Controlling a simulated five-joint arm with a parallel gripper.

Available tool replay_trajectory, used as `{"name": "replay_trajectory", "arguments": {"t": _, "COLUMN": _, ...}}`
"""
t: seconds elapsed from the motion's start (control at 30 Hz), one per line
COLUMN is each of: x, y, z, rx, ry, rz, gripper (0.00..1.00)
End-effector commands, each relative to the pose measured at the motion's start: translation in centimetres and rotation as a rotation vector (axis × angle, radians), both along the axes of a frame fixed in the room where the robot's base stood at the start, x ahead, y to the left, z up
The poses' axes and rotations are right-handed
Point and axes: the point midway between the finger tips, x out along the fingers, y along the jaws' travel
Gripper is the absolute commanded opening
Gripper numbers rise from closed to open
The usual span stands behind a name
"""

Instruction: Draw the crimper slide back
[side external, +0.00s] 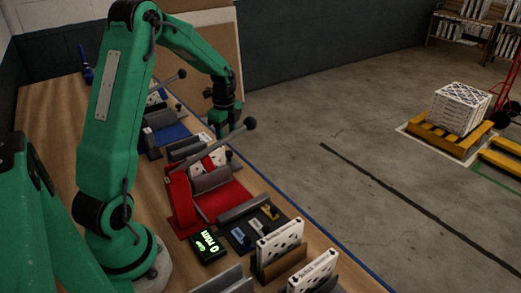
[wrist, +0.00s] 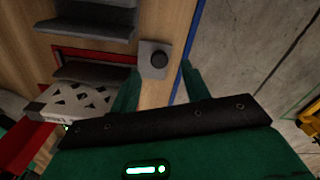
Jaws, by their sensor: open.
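The red crimper (side external: 222,199) stands on the bench with grey bars and a long lever ending in a dark ball (side external: 250,123). A white patterned boxed filter (side external: 217,157) sits at its far side, and a filter also shows at the left of the wrist view (wrist: 75,98). In the wrist view a black round knob (wrist: 159,59) sits on a small grey plate (wrist: 146,72); I cannot tell for sure that it belongs to the slide. My gripper (wrist: 160,78) is open and empty, its green fingers on either side of the knob. Any contact is unclear.
A small green-lit display (side external: 207,245) stands near the crimper. A second lever (side external: 171,79) rises farther back. The bench's blue edge (side external: 270,181) runs along the right, with open floor beyond.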

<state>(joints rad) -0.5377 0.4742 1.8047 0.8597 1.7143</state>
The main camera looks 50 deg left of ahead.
Motion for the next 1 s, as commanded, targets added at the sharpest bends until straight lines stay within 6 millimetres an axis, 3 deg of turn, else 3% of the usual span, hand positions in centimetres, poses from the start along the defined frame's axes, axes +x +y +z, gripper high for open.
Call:
{"name": "replay_trajectory", "arguments": {"t": 0.23, "x": 0.0, "y": 0.1, "z": 2.4, "rx": 0.001, "ry": -0.002, "rz": 0.001, "gripper": 0.47}}
{"name": "replay_trajectory", "arguments": {"t": 0.73, "x": 0.1, "y": -0.1, "z": 3.0, "rx": 0.004, "ry": -0.006, "rz": 0.005, "gripper": 0.47}}
{"name": "replay_trajectory", "arguments": {"t": 1.0, "x": 1.0, "y": -2.4, "z": 6.1, "rx": 0.037, "ry": -0.08, "rz": 0.091, "gripper": 0.47}}
